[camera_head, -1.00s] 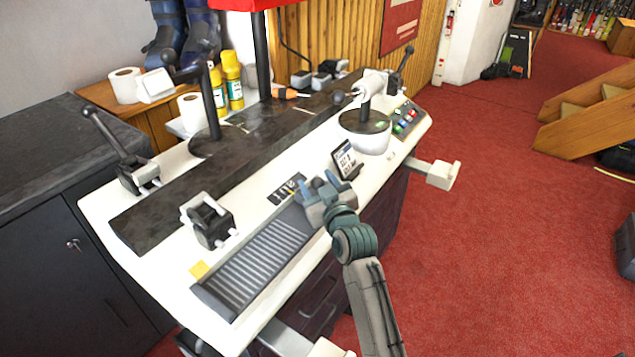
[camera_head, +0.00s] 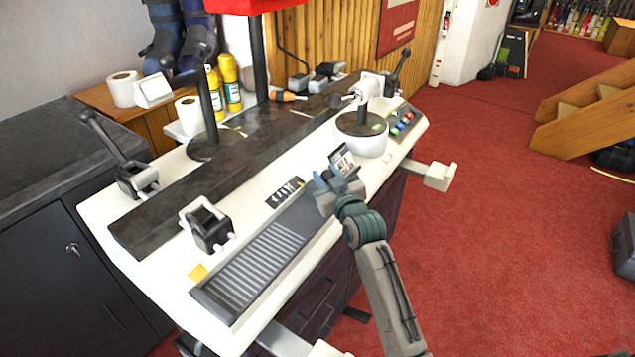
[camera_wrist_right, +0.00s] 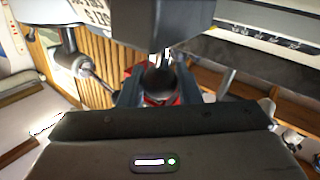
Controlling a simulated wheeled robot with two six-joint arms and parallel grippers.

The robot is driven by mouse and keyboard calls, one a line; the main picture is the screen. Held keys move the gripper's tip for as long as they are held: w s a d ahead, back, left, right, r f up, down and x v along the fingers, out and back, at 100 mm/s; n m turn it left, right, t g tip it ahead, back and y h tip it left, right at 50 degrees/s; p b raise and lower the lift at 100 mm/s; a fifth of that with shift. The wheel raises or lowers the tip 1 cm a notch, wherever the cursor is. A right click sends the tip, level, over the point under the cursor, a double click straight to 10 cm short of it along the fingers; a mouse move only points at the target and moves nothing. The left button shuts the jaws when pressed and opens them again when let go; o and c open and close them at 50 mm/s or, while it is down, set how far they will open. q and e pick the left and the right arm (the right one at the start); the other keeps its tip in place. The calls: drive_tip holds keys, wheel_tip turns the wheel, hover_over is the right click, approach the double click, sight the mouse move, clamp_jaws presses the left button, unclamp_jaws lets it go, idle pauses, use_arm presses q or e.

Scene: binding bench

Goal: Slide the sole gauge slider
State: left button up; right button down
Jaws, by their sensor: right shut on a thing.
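The sole gauge is a long grey ribbed track (camera_head: 258,263) set along the front of the white bench. My right gripper (camera_head: 330,178) is at the far end of this track, beside the small number card (camera_head: 342,159). In the right wrist view, its two fingers (camera_wrist_right: 158,90) are closed around a dark round knob (camera_wrist_right: 158,78), which I take to be the slider's. In the head view, the gripper hides the slider. My left gripper is not in view.
A white round pot (camera_head: 362,136) and a panel of coloured buttons (camera_head: 403,122) stand beyond the gripper. A black binding clamp (camera_head: 208,227) stands left of the track. A small dark numbered plate (camera_head: 285,190) lies beside it. Red floor is open at right.

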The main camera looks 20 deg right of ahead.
drive_tip(key=shift+w+d, duration=0.45)
drive_tip(key=shift+d, duration=0.15)
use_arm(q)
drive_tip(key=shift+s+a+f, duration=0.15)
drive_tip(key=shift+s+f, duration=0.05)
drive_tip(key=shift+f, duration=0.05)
use_arm(e)
drive_tip(key=shift+r, duration=0.2)
drive_tip(key=c, duration=1.3)
unclamp_jaws()
drive_tip(key=shift+o, duration=1)
drive_tip(key=shift+w+d+f, duration=0.15)
drive_tip(key=shift+d+f, duration=0.05)
drive_tip(key=shift+d, duration=0.05)
drive_tip(key=shift+s+a, duration=0.1)
drive_tip(key=shift+s, duration=0.15)
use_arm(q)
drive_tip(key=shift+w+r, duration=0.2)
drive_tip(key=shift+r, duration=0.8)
use_arm(e)
drive_tip(key=s, duration=1)
drive_tip(key=shift+s+d, duration=0.15)
drive_tip(key=shift+d, duration=0.3)
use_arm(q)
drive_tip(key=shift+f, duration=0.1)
